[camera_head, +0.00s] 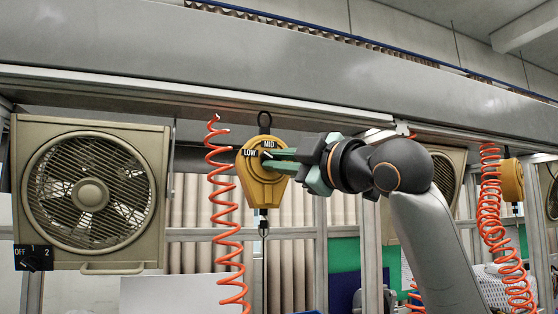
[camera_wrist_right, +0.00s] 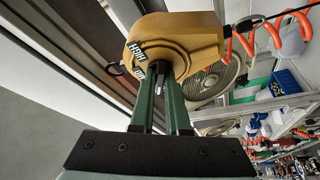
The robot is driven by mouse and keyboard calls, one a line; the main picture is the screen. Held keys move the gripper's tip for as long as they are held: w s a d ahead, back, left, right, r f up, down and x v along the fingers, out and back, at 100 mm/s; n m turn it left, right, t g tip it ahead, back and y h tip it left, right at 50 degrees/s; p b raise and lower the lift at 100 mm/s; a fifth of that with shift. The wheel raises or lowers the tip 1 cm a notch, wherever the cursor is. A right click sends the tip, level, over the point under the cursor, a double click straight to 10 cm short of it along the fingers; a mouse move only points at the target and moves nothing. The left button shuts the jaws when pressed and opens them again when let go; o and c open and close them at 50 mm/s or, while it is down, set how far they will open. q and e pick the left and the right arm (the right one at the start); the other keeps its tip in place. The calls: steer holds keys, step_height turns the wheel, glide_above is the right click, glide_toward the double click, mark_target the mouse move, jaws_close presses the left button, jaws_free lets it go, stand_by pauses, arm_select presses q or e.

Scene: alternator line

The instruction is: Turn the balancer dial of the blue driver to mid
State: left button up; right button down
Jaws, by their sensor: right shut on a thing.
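The yellow balancer (camera_head: 262,190) hangs from a black hook under the overhead beam. LOW and MID labels show on its face in the head view. In the right wrist view the same balancer (camera_wrist_right: 185,42) shows a HIGH label and part of another. My right gripper (camera_head: 272,160) reaches it from the right, its green fingers shut on the dark dial (camera_wrist_right: 158,70) at the balancer's face. The fingers hide most of the dial, so I cannot tell its exact setting. A cable hangs below the balancer; the blue driver is not clearly visible. My left gripper is not in view.
A boxed fan (camera_head: 90,195) with an OFF-1-2 knob (camera_head: 34,258) is at the left. An orange coiled hose (camera_head: 222,190) hangs just left of the balancer. Another yellow balancer (camera_head: 512,180) and orange coil (camera_head: 490,220) hang at the right. The overhead beam (camera_head: 250,65) runs above.

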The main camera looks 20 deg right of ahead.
steer(key=shift+f+m, duration=0.1)
steer(key=shift+m, duration=0.2)
stand_by(0.4)
steer(key=shift+a+f+m+t+h+b, duration=0.1)
steer(key=shift+m+t+h+b, duration=0.7)
steer(key=shift+m, duration=1.7)
steer(key=shift+a+m+t+h+b, duration=0.15)
steer(key=shift+m+t+h+b, duration=0.25)
steer(key=shift+m+h+b, duration=1.4)
steer(key=shift+a+f+m+t+h+p, duration=0.1)
steer(key=shift+m+t+h+p, duration=0.35)
steer(key=shift+m, duration=2.75)
steer(key=shift+r+m+h, duration=0.1)
steer(key=shift+m+h, duration=0.25)
steer(key=shift+m, duration=0.05)
steer(key=c, duration=0.9)
jaws_free()
steer(key=shift+s, duration=0.1)
